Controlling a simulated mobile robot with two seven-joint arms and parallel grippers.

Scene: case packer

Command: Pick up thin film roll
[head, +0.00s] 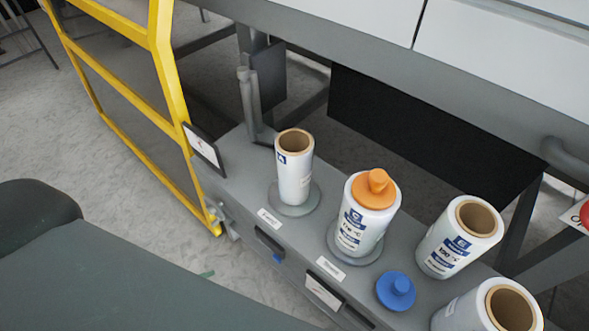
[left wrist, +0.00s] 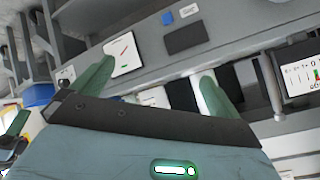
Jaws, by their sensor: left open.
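The thin film roll (head: 294,178) stands upright on a round grey base (head: 291,209) at the far left of the grey shelf in the head view. It is white with a brown cardboard core open at the top, and it is the narrowest roll there. My left gripper (left wrist: 155,72) shows in the left wrist view with its two green fingers wide apart and nothing between them. I cannot make out the thin film roll in that view. Neither gripper shows in the head view, so the distance to the roll cannot be told.
A thicker roll with an orange cap (head: 375,189) stands right of the thin roll. Two more thick rolls (head: 458,240) (head: 487,309) and a blue knob (head: 395,290) are farther right on the shelf (head: 240,190). A yellow frame (head: 165,75) rises at the shelf's left end.

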